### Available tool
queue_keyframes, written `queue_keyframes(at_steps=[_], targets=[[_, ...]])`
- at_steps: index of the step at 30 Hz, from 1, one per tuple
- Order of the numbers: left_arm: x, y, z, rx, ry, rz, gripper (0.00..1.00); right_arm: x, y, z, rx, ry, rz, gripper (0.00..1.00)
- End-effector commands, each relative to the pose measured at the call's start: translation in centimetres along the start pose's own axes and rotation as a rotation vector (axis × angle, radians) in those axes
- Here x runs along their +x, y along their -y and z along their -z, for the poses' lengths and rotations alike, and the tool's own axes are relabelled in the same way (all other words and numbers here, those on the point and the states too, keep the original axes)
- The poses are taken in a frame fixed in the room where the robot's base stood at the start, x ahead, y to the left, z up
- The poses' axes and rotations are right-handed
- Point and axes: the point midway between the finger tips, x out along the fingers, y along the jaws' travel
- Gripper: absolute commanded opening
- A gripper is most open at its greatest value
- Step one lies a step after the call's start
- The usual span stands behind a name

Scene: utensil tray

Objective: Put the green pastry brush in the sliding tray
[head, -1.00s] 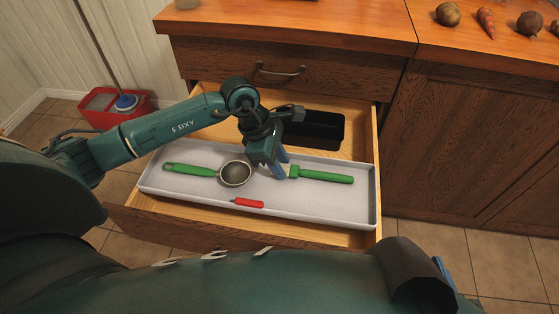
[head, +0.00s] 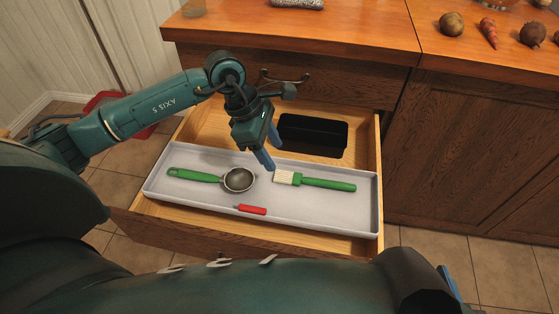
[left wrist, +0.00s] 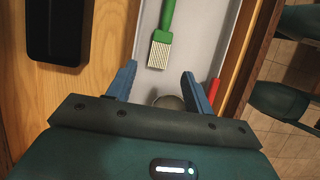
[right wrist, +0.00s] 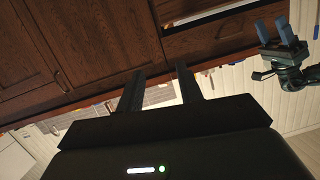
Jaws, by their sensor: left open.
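The green pastry brush (head: 325,184) lies flat in the light grey sliding tray (head: 160,188), right of its middle, with pale bristles to the left. It also shows in the left wrist view (left wrist: 167,22). The tray sits in the open drawer. My left gripper (head: 269,152) is open and empty above the tray, just left of and behind the bristle end. In the left wrist view its fingers (left wrist: 160,85) are spread with the bristles beyond them.
A green-handled strainer (head: 238,180) and a small red-handled tool (head: 252,209) also lie in the tray. A black box (head: 312,134) stands in the drawer behind the tray. The counter (head: 350,35) above holds vegetables at the right.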

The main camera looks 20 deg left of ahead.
Motion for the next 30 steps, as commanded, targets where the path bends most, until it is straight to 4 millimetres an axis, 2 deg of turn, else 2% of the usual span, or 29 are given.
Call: queue_keyframes(at_steps=[1,6,9,11,14,17,19,21,24,26,27,29,30], targets=[[-1.2,-0.1,0.0,0.0,0.0,-0.005,0.52,-0.1,0.0,0.0,0.002,0.005,-0.001,0.36],[-3.8,-0.1,0.0,-0.001,0.001,-0.002,0.52,-0.1,0.0,-0.4,0.006,0.021,0.0,0.36],[-4.5,0.0,0.0,-0.001,0.002,0.001,0.52,-0.1,0.1,-0.8,0.007,0.033,0.001,0.36],[-4.3,0.6,-0.5,-0.004,0.026,0.018,0.52,0.0,0.1,-0.9,0.008,0.036,0.002,0.36],[-2.6,3.0,-3.1,-0.033,0.156,0.099,0.52,0.1,0.2,-0.7,0.009,0.03,0.004,0.36],[-0.7,8.0,-8.3,-0.14,0.422,0.272,0.52,0.3,0.3,-0.4,0.011,0.022,0.005,0.36],[-0.9,11.6,-12.3,-0.285,0.652,0.429,0.52,0.3,0.3,-0.3,0.012,0.02,0.004,0.36],[-2.4,14.0,-15.6,-0.479,0.876,0.594,0.52,0.3,0.3,-0.3,0.014,0.019,0.004,0.36],[-5.4,15.0,-18.0,-0.821,1.156,0.827,0.52,0.3,0.3,-0.2,0.014,0.017,0.003,0.36],[-6.8,14.4,-18.1,-1.058,1.299,0.961,0.52,0.3,0.3,-0.2,0.014,0.016,0.003,0.36],[-7.5,13.7,-17.6,-1.229,1.383,1.047,0.52,0.3,0.3,-0.2,0.014,0.015,0.003,0.36],[-7.8,12.4,-16.1,-1.5,1.49,1.17,0.52,0.3,0.3,-0.2,0.014,0.015,0.003,0.36],[-7.5,11.7,-14.7,-1.691,1.547,1.248,0.52,0.3,0.3,-0.2,0.014,0.015,0.003,0.36]])
